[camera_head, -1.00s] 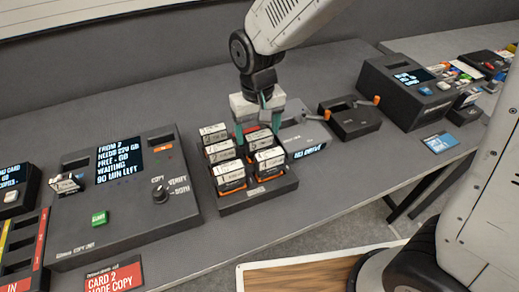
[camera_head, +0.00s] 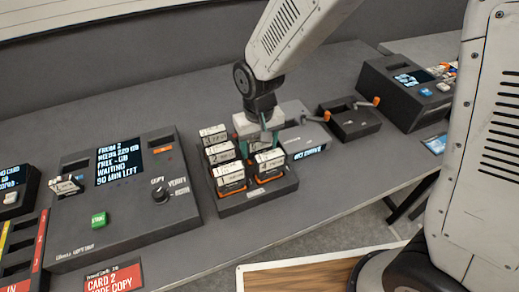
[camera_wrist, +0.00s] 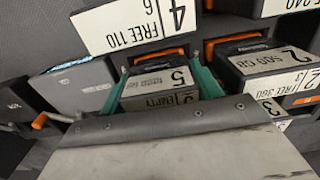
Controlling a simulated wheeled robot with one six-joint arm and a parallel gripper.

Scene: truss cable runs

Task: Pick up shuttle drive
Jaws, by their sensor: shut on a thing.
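My gripper (camera_head: 258,132) reaches down into the back right of the drive tray (camera_head: 258,197). In the wrist view, its green fingers (camera_wrist: 163,82) are shut on a dark drive with a white label reading 5 and EMPTY (camera_wrist: 160,87). In the head view the gripper mostly hides this drive. I cannot tell whether it is clear of the tray floor. Other drives with white labels stand around it: one at the front right (camera_head: 268,162), one at the front left (camera_head: 231,178), and one labelled FREE 110 in the wrist view (camera_wrist: 135,25).
A copy station (camera_head: 120,200) with a lit screen stands left of the tray. A grey unit with a small lit display (camera_head: 306,153) stands close on the right, beside a dark open box with orange-tipped levers (camera_head: 350,122). A larger console (camera_head: 400,90) is farther right.

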